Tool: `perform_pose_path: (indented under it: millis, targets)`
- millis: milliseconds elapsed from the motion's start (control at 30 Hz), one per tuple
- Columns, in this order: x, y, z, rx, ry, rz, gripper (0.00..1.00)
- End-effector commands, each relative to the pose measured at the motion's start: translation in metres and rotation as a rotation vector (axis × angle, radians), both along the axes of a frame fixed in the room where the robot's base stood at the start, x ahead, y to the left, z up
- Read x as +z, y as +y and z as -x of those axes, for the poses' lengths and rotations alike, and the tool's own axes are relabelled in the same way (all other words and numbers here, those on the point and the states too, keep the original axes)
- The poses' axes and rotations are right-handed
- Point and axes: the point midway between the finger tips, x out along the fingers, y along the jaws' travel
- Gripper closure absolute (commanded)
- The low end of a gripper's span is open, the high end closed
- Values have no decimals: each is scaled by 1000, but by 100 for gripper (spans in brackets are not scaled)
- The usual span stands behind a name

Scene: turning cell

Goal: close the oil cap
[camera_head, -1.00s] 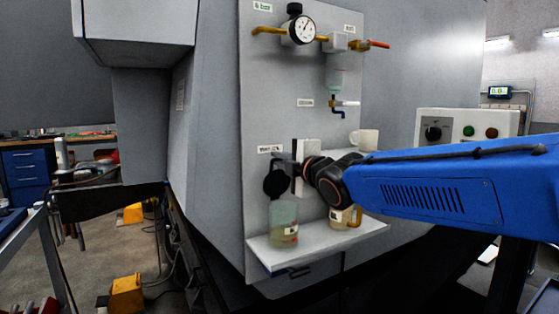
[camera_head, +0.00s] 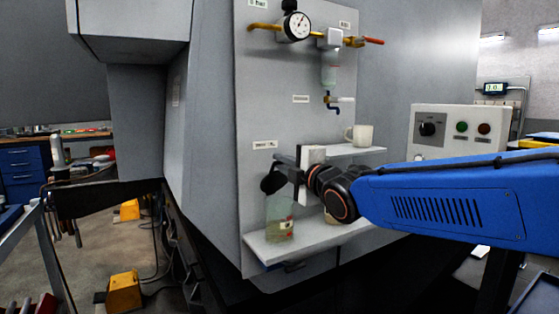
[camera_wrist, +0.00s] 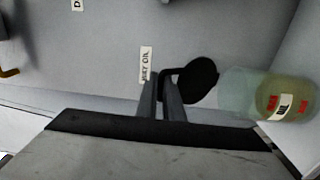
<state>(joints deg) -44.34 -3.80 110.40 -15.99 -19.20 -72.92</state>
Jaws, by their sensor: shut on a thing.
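The oil cap (camera_head: 272,181) is a round black lid at the top of a translucent oil bottle (camera_head: 280,220) with a red and white label. In the wrist view the cap (camera_wrist: 197,82) is tilted beside the mouth of the bottle (camera_wrist: 245,97); I cannot tell whether it touches the rim. My gripper (camera_head: 284,161) is at the panel, above and beside the cap. In the wrist view my gripper (camera_wrist: 168,90) has its fingers close together on the dark arm of the cap, below the "WAY OIL" label. The fingers hide part of that arm.
The bottle stands on a white shelf (camera_head: 264,250) on the grey machine panel. A white mug (camera_head: 361,135) stands on a higher shelf (camera_head: 349,151) behind my wrist. A gauge (camera_head: 294,26) and small valves are above. A control box (camera_head: 455,131) is to the right.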

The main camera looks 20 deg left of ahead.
Motion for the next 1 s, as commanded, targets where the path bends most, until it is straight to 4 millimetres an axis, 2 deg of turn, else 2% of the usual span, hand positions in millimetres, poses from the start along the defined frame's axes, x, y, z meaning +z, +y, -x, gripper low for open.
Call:
perform_pose_path:
  millis: [700, 1000]
  targets:
    - [-37, -27, 23, 0, -268, -314, 100]
    - [-49, -35, 30, -1, -326, -382, 100]
